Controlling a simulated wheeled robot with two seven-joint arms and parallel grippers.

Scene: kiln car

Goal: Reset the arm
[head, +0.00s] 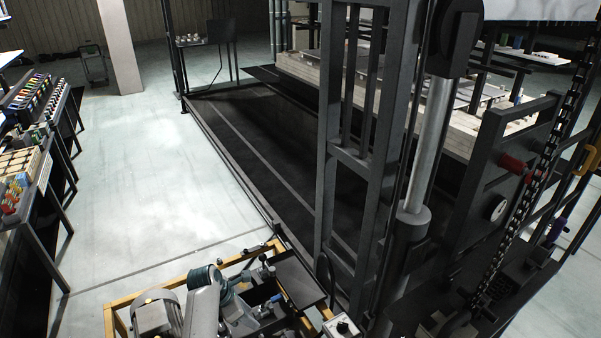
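At the bottom of the head view, a pale grey link with teal round parts stands among machine parts and seems to be my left arm. My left gripper (264,269) seems to be the small dark end near the yellow frame's far corner. It is hard to separate from the dark fittings around it, and its fingers cannot be made out. I see nothing held in it. My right arm and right gripper are not in view.
A yellow-framed unit with a grey motor (157,316) stands low in front. A dark steel upright (345,180) and a machine with a chain (535,185) fill the right. Racks of coloured items (32,92) line the left. The pale floor (140,170) between is clear.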

